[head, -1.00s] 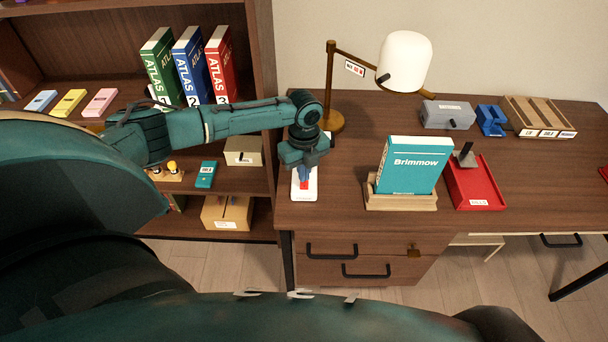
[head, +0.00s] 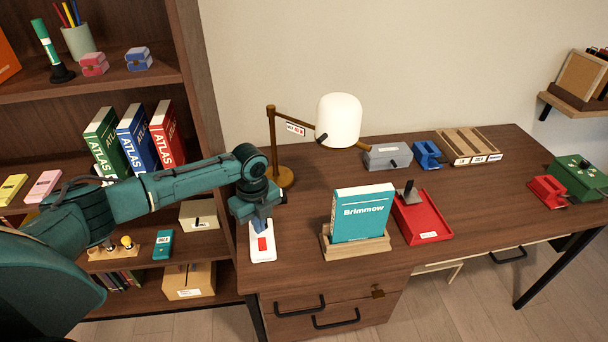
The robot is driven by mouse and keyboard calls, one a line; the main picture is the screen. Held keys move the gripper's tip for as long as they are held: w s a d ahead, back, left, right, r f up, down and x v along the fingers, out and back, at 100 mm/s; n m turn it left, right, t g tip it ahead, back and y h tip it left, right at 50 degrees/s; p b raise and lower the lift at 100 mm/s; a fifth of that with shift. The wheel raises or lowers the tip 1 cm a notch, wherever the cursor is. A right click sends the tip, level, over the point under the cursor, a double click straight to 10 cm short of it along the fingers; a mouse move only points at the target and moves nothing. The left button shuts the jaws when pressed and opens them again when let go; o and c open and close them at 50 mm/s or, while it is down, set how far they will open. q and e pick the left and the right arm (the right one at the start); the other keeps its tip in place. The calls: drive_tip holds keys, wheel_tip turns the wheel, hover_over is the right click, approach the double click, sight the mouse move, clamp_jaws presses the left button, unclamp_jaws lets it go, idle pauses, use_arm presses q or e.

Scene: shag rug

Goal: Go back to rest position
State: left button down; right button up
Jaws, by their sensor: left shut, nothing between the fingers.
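My left gripper (head: 260,226) points down over the left end of the desk. It is shut and empty. Just below its fingertips lies a white switch plate (head: 263,250) with a red patch on the desk's front left corner. I cannot tell whether the fingertips touch it. My left arm reaches in from the left, across the front of the shelf unit. My right gripper is not in view.
A lamp (head: 339,119) stands behind the left gripper. To the right are a Brimmow book (head: 363,215) in a wooden holder and a red tray (head: 430,222). A bookshelf (head: 200,100) with atlases stands on the left. The desk's right middle surface is clear.

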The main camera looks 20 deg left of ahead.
use_arm(q)
drive_tip(key=s+d+f, duration=0.1)
drive_tip(key=d+f, duration=0.1)
drive_tip(key=d, duration=0.1)
drive_tip(key=s+d+f+n+t+h, duration=0.1)
drive_tip(key=d+f, duration=0.1)
drive_tip(key=d, duration=0.2)
drive_tip(key=s+d+f+n+h, duration=0.1)
drive_tip(key=s+d+f, duration=0.1)
drive_tip(key=d, duration=0.1)
drive_tip(key=shift+d+f+t, duration=0.2)
drive_tip(key=shift+f+t, duration=0.1)
drive_tip(key=shift+f, duration=0.1)
drive_tip(key=s+d+f+n+t+h, duration=0.3)
drive_tip(key=s+d+n, duration=0.25)
drive_tip(key=d, duration=0.35)
drive_tip(key=s+a+r+n+t+y, duration=0.2)
drive_tip(key=s+a+n+t, duration=0.2)
drive_tip(key=s+n, duration=0.6)
drive_tip(key=n+t, duration=0.1)
drive_tip(key=n, duration=0.2)
drive_tip(key=shift+s+a+r, duration=0.15)
drive_tip(key=shift+s+a, duration=0.15)
